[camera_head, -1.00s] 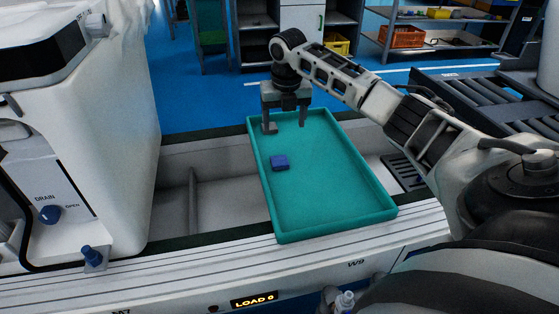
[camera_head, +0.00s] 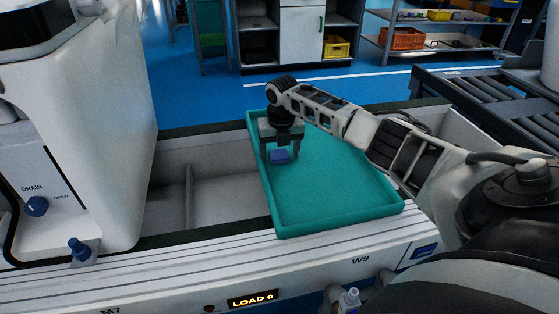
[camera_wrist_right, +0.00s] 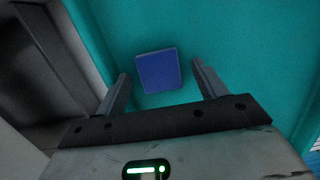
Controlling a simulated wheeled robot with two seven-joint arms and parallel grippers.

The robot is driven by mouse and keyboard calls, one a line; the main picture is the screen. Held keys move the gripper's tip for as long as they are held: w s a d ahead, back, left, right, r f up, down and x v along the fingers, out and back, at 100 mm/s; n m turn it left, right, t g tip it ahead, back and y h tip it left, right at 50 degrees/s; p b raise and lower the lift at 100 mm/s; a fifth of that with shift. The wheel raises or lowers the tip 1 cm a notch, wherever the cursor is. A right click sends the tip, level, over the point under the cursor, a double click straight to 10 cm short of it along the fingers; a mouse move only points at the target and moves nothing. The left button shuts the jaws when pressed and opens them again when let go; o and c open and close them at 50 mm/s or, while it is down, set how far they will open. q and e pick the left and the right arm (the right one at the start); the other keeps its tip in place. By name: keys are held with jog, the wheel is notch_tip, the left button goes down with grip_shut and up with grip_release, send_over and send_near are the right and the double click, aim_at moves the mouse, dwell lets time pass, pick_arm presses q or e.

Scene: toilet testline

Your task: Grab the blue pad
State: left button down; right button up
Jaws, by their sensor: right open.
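The blue pad (camera_head: 280,157) is a small square block lying in the teal tray (camera_head: 335,205), near its left side. My right gripper (camera_head: 281,151) is over the pad in the head view, pointing down, with its fingers apart. In the right wrist view the blue pad (camera_wrist_right: 158,71) lies flat on the tray floor (camera_wrist_right: 230,45). The pad shows ahead of and between the two open fingers of the right gripper (camera_wrist_right: 160,75), with space on each side. Nothing is held. My left gripper is not in view.
The tray's raised rim runs close to the left of the pad. A recessed grey channel (camera_head: 230,195) lies left of the tray, beside a large white machine (camera_head: 95,110). A roller conveyor (camera_head: 490,95) is at the right. The rest of the tray is empty.

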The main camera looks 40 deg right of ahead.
jog(key=c, duration=1.1)
jog(key=shift+o, duration=0.2)
jog(key=shift+r, duration=0.15)
